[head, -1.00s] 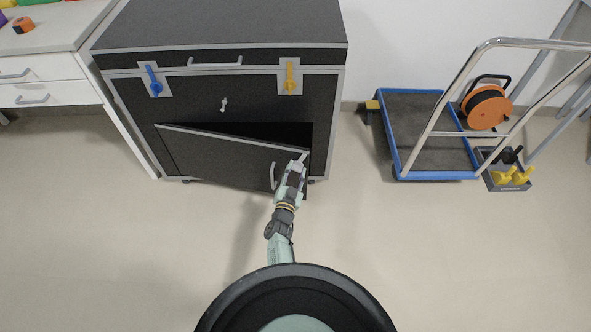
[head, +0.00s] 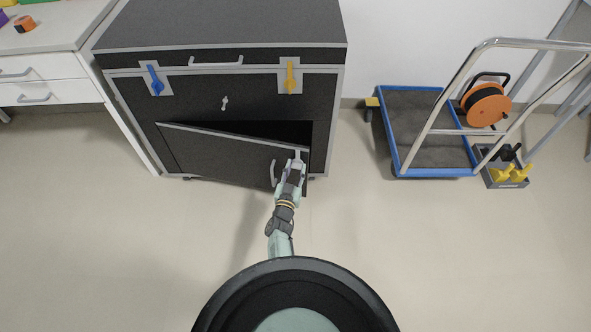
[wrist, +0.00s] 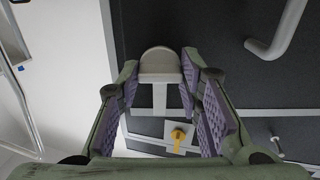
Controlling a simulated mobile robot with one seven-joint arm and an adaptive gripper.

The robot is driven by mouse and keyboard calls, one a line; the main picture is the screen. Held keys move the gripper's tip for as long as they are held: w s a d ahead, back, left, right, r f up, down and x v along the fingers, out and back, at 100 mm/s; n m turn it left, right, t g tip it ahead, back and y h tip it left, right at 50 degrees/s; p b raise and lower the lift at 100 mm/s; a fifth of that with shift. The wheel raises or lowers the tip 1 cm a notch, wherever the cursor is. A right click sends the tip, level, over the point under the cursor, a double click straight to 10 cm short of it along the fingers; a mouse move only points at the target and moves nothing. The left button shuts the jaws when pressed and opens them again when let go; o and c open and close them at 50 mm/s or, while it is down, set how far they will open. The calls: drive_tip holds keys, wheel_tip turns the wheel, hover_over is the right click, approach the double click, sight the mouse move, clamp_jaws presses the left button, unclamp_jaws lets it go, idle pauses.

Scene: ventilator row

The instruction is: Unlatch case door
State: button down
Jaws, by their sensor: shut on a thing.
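The black case door (head: 225,158), low on the case (head: 120,95), stands ajar, its right side swung outward from a dark opening. A grey latch tab (head: 298,153) is at the door's upper right corner. My gripper (head: 297,165) is at that corner, just right of the door's grey bar handle (head: 274,173). In the wrist view, the rounded grey tab (wrist: 159,64) sits between my purple-padded fingers (wrist: 160,80), and my gripper is shut on it. The bar handle (wrist: 280,30) is apart, to the right.
A blue latch (head: 155,80), a yellow latch (head: 290,78) and a small grey turn handle (head: 224,103) are higher on the case front. A blue-edged trolley (head: 425,135) stands at right, a white drawer unit (head: 40,75) at left. The floor in front is clear.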

drive_tip(key=c, duration=1.1)
unclamp_jaws()
drive_tip(key=v, duration=1.2)
